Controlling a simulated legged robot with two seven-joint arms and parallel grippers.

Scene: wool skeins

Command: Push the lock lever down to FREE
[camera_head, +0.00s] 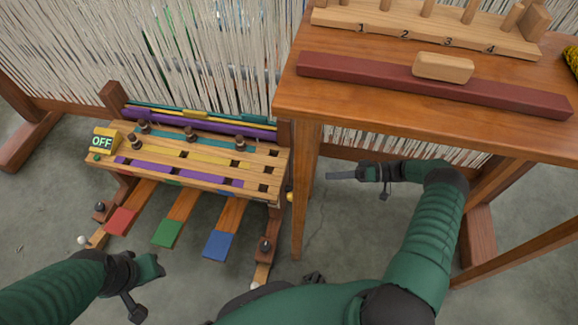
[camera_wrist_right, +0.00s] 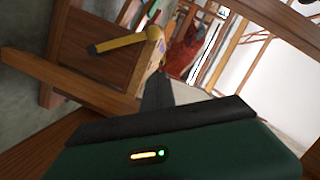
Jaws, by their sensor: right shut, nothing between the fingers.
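A yellow lever (camera_wrist_right: 122,43) shows in the right wrist view, sticking out beside a wooden post, with a rounded yellow end at its right. In the head view only a small yellow bit (camera_head: 290,197) shows at the right side of the pedal bench; I cannot read a FREE mark. My right gripper (camera_head: 332,176) is shut and empty, pointing left, apart from the bench, under the table's front. Its dark fingers (camera_wrist_right: 157,90) point towards the lever area in the wrist view. My left gripper (camera_head: 160,268) is at lower left; its fingers are too unclear to tell.
Red, green and blue pedals (camera_head: 166,233) lie below. A wooden table (camera_head: 290,100) stands over my right arm, its leg (camera_head: 305,190) between bench and gripper.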

